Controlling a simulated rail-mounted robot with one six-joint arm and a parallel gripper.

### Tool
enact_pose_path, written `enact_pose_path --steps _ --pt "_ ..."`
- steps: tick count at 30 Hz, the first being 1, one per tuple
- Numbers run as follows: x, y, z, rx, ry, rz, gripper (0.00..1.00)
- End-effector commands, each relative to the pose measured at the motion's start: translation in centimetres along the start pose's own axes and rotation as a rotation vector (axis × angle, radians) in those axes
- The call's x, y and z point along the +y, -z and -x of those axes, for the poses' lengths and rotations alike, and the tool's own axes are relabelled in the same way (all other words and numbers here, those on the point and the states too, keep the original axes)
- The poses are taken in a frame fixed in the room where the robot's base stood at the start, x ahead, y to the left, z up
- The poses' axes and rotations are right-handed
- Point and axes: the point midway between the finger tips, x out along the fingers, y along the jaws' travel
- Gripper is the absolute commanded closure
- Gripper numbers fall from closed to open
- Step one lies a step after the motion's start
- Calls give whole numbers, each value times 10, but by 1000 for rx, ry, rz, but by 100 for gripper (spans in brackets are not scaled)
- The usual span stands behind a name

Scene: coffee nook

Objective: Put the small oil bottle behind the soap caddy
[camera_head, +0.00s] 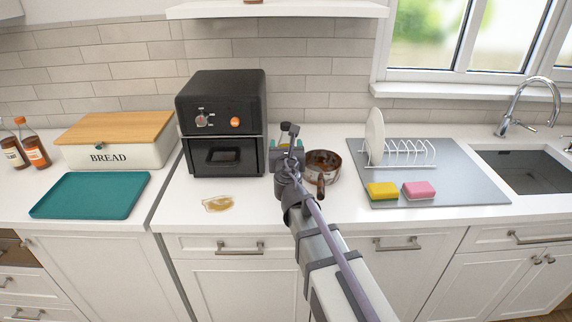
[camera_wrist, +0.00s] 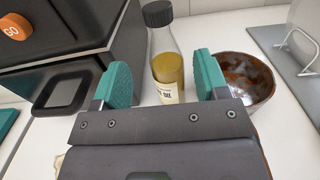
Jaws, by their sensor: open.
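The small oil bottle (camera_wrist: 166,68) stands upright on the counter in the wrist view, with a dark cap, yellow oil and a pale label. My gripper (camera_wrist: 161,72) is open, its two teal fingers on either side of the bottle in that view, with visible gaps between. I cannot tell how far the bottle stands beyond the fingertips. I cannot make out a soap caddy in either view.
The black oven (camera_head: 221,115) stands close left of my gripper and the brown bowl (camera_head: 322,165) close right. A grey mat (camera_head: 460,180) holds a dish rack, a plate and two sponges. A brown spill (camera_head: 218,203) lies before the oven. Two bottles (camera_head: 33,145) stand far left.

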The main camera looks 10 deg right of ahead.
Motion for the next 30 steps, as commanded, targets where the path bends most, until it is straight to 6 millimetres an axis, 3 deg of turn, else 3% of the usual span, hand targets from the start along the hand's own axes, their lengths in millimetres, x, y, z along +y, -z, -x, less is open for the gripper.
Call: enact_pose_path --steps 6,13,21,27,30 --pt "0 0 -45 1 3 -4 32" --pt "-1 0 -56 1 3 -5 32" --pt "-1 1 -101 1 4 -6 32" --pt "-2 1 -101 1 3 -6 32" --pt "-2 1 -101 1 3 -6 41"
